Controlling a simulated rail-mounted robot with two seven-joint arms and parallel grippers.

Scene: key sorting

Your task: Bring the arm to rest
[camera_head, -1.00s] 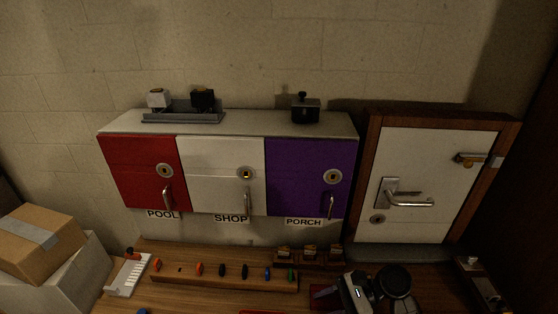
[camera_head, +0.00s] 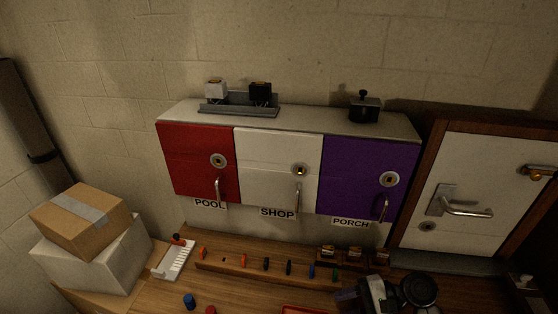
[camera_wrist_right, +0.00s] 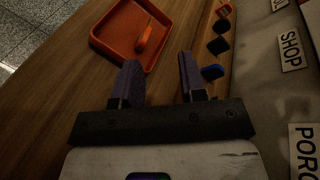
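My right gripper (camera_wrist_right: 158,75) is open and empty in the right wrist view, its two dark fingers apart above the wooden table. In the head view my right arm's wrist and gripper (camera_head: 350,299) show at the bottom right, in front of the cabinets and near the red tray (camera_head: 304,309). The orange-red tray (camera_wrist_right: 98,43) lies beyond the fingers in the wrist view, with an orange item (camera_wrist_right: 145,39) in it. My left gripper is not in view.
A key rack (camera_head: 225,267) with several coloured keys runs along the table. Red (camera_head: 190,180), white (camera_head: 265,185) and purple (camera_head: 350,165) cabinets and a white door panel (camera_head: 480,180) stand behind. Boxes (camera_head: 95,250) stand at left.

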